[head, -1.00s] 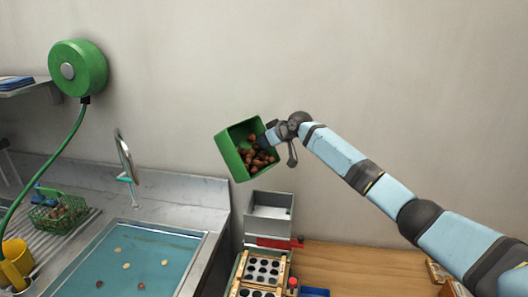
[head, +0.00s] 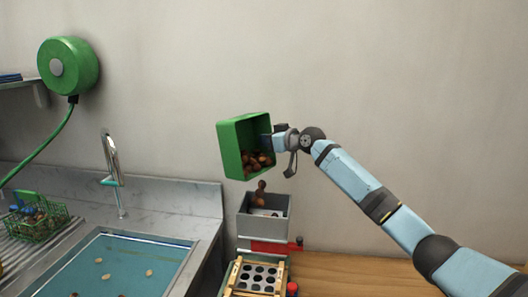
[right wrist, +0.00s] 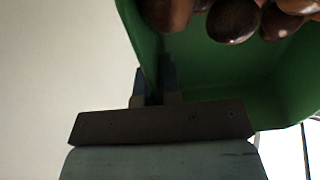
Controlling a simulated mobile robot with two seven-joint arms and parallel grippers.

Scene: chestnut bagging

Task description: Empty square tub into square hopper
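The green square tub (head: 232,146) is tilted steeply on its side in the head view, its opening facing right and toward the camera. Brown chestnuts (head: 258,161) lie in its lower part, and a few are dropping from its lower edge. The grey square hopper (head: 264,226) stands right below, with some chestnuts at its mouth. My right gripper (head: 268,143) is shut on the tub's right wall. In the right wrist view the fingers (right wrist: 155,92) meet the green wall, with chestnuts (right wrist: 233,18) close above. My left gripper is in neither view.
A sink (head: 118,268) with teal water and a few floating chestnuts is at left, with a tap (head: 112,165). A green wire basket (head: 38,218) stands on the drainer. A holed tray (head: 257,276) sits below the hopper. Wooden counter (head: 350,272) is clear at right.

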